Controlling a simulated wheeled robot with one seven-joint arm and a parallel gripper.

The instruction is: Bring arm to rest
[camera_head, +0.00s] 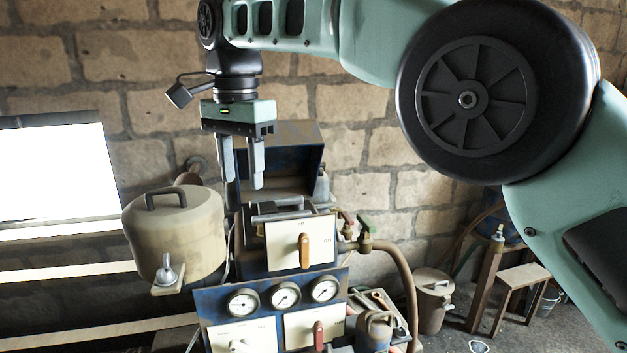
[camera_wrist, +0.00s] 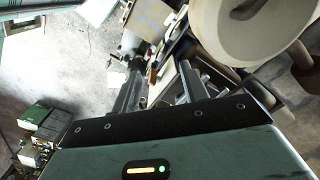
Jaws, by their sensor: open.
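My arm reaches in from the right, and my gripper (camera_head: 243,180) hangs fingers down above the blue engine panel in the head view. Its two fingers are apart with nothing visible between them. In the wrist view my gripper (camera_wrist: 160,90) also shows two separated fingers. Below it, a metal handle bar (camera_head: 290,208) sits on top of the blue machine, above a white switch plate with an orange lever (camera_head: 305,250). The fingertips appear above that bar and apart from it, though the exact depth is hard to tell.
A beige lidded tank (camera_head: 178,235) stands close on the left. A blue panel with three gauges (camera_head: 284,295) is in front. A hose (camera_head: 408,290) and valves (camera_head: 365,235) are right of the machine. A wooden stool (camera_head: 520,278) and a can (camera_head: 432,300) stand on the floor.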

